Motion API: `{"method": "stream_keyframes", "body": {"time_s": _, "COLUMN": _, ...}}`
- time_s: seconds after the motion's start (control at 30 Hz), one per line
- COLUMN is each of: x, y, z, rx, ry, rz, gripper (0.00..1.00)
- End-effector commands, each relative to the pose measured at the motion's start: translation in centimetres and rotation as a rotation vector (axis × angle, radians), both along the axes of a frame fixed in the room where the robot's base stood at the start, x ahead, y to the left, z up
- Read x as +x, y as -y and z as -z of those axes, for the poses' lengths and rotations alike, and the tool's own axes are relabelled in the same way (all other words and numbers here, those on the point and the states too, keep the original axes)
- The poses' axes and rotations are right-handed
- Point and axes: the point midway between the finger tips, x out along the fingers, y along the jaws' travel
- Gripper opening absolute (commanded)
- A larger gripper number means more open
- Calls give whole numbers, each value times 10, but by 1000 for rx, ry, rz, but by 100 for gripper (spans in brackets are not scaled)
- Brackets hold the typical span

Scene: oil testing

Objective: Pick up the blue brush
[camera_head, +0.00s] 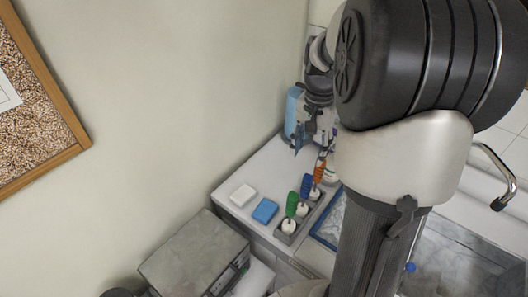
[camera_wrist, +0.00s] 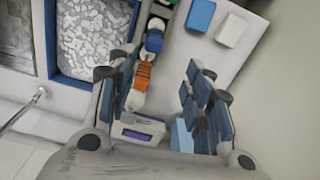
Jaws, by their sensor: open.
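The blue brush (camera_head: 305,188) stands upright in a grey holder (camera_head: 285,237), between a green brush (camera_head: 292,204) and an orange brush (camera_head: 319,171). In the wrist view the blue brush (camera_wrist: 154,41) shows past the fingertips, beyond the orange brush (camera_wrist: 143,74). My gripper (camera_head: 314,140) is above the back of the counter, near the orange brush in the head view. In the wrist view my gripper (camera_wrist: 158,76) is open. The orange brush appears between or below its fingers, near the left one; I cannot tell the depth. Nothing is held.
A blue sponge (camera_head: 265,211) and white sponge (camera_head: 243,195) lie left of the holder. A light blue bottle (camera_head: 293,112) stands by the wall. A blue-rimmed tray (camera_wrist: 49,40) with white pieces is beside the brushes. A device with a purple display (camera_wrist: 138,136) is near the gripper.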

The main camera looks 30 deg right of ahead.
Motion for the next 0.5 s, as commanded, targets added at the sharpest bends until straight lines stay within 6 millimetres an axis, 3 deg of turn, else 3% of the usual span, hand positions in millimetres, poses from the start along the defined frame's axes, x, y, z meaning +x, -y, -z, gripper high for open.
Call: {"method": "stream_keyframes", "body": {"time_s": 0.5, "x": -1, "y": 0, "z": 104, "rx": 3, "ry": -4, "rz": 0, "gripper": 47}}
